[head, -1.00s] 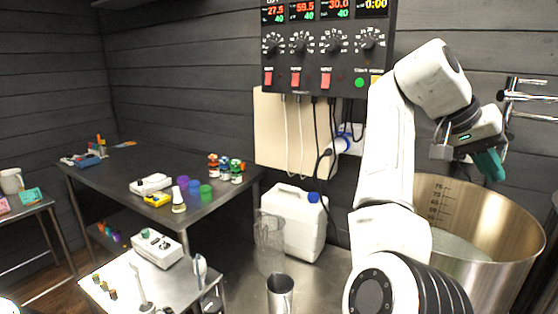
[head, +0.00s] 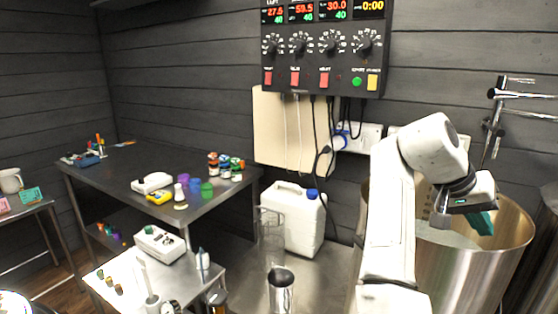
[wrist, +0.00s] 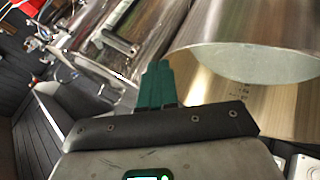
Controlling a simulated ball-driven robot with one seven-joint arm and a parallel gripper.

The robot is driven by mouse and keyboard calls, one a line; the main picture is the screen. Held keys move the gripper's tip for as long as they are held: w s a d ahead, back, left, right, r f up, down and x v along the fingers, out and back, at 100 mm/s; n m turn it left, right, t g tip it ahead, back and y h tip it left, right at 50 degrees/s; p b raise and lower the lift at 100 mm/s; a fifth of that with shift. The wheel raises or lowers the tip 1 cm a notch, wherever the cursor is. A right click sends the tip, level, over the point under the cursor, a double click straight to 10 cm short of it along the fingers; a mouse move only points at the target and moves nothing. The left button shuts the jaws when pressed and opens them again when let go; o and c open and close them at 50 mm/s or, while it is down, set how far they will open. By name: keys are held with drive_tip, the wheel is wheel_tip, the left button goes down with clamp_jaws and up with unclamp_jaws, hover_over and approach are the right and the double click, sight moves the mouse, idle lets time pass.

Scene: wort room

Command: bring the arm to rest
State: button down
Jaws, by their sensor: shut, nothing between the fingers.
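My gripper (head: 482,222) is at the right in the head view, low over the mouth of the large steel kettle (head: 463,270). Its teal fingers point down and to the right. In the wrist view the teal fingers (wrist: 155,85) are together with nothing between them. The kettle's shiny wall and rim (wrist: 210,55) lie beside and beyond them in that view. My white arm stands in front of the kettle's left part and hides it.
A control panel (head: 325,60) hangs on the wall. A white jug (head: 292,222), a clear pitcher (head: 270,240) and a steel cup (head: 281,290) stand left of my arm. Metal taps (head: 525,95) jut out at the right. A dark table (head: 110,170) stands further left.

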drive_tip(key=s+f+n+t+y, duration=0.15)
drive_tip(key=s+f, duration=0.45)
drive_tip(key=f, duration=0.7)
drive_tip(key=s+f+n+t, duration=0.1)
drive_tip(key=s+f+n, duration=0.35)
drive_tip(key=f, duration=0.85)
drive_tip(key=s+a+f+n+y, duration=0.1)
drive_tip(key=s+a+f, duration=0.3)
drive_tip(key=s, duration=0.4)
drive_tip(key=s+a+f+n+y, duration=0.1)
drive_tip(key=s+a+f+y, duration=0.2)
drive_tip(key=s, duration=0.5)
drive_tip(key=s+a+f+y, duration=0.2)
drive_tip(key=s+a+f, duration=0.3)
drive_tip(key=s+a, duration=0.2)
drive_tip(key=shift+s+a+f+n, duration=0.15)
drive_tip(key=shift+s+f+n, duration=0.05)
drive_tip(key=shift+s+n, duration=0.25)
